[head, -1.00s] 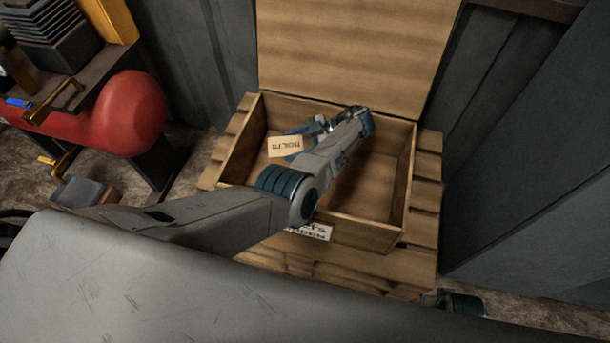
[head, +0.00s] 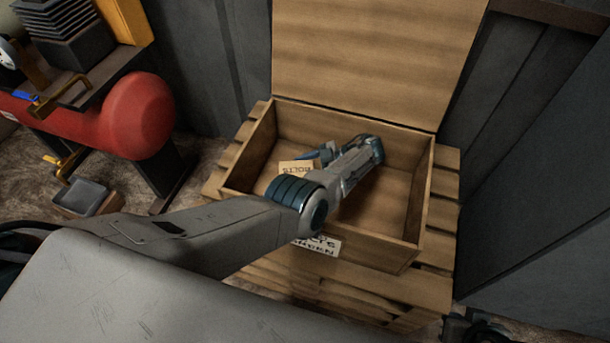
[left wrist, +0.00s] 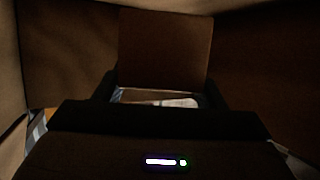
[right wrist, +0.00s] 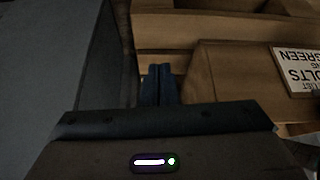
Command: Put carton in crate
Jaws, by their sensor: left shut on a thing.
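The small tan carton (head: 297,168), with the lettering BOLTS, is inside the outline of the open wooden crate (head: 415,215), towards its left side. My left gripper (head: 312,158) is shut on it, and my arm hides part of it. In the left wrist view the carton (left wrist: 165,50) is a dark brown block between the fingers, with crate walls around it. I cannot tell whether it touches the crate floor. In the right wrist view my right gripper (right wrist: 160,84) has its fingers together, empty, beside the crate's labelled side.
The crate's lid (head: 375,60) stands open at the back. The crate rests on wooden slats (head: 320,285). A red tank (head: 140,115) and a dark bench are on the left. A grey metal wall (head: 540,160) stands close on the right.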

